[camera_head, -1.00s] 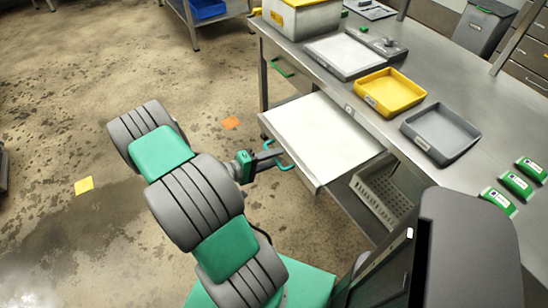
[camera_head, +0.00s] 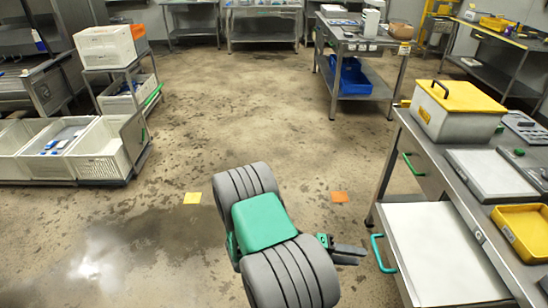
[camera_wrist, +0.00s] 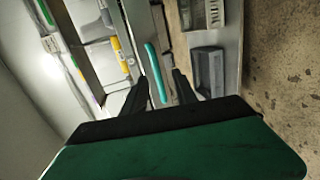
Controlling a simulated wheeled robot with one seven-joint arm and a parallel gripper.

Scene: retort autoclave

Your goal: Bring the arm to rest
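My arm reaches forward with its grey and green links in the lower middle of the head view. My gripper (camera_head: 364,254) is at its end, just left of the teal handle (camera_head: 379,254) of a pulled-out drawer (camera_head: 445,255) with a white top. In the wrist view my gripper (camera_wrist: 160,90) has its two dark fingers apart, with the teal handle (camera_wrist: 156,72) showing in the gap between them. Nothing is held firmly between the fingers. Whether a finger touches the handle I cannot tell.
The steel workbench (camera_head: 440,165) on the right carries a yellow-lidded box (camera_head: 455,112) and a yellow tray (camera_head: 522,232). White crates (camera_head: 95,150) stand at the left. The floor between is open, with a yellow marker (camera_head: 192,198) and an orange marker (camera_head: 340,197).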

